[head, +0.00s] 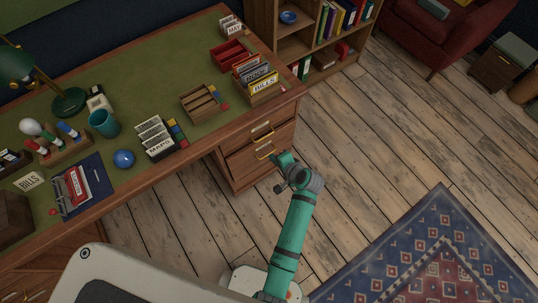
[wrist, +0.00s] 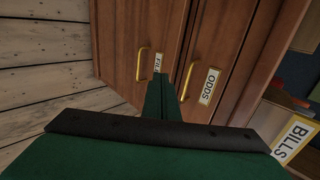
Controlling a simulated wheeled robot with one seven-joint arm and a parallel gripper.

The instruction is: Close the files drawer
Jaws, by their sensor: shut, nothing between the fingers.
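The files drawer (wrist: 125,40) is the wooden front with a gold handle (wrist: 140,65) in the wrist view. Its white label (wrist: 157,62) shows only "FIL"; my fingers hide the rest. In the head view its front (head: 252,170) is low in the desk's right pedestal, and I cannot tell how far it stands out. My gripper (wrist: 168,82) is shut and empty, its fingers pointing at this front beside the label. Whether they touch it is unclear. In the head view my gripper (head: 282,159) is just right of the lower handle (head: 265,150).
The odds drawer (wrist: 225,40) adjoins it, with its own handle (wrist: 187,80) and label (wrist: 209,86). The desk top (head: 200,75) carries file boxes, a lamp and a cup. Bare wooden floor (head: 375,140) lies to the right, with a patterned rug (head: 430,250) at lower right.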

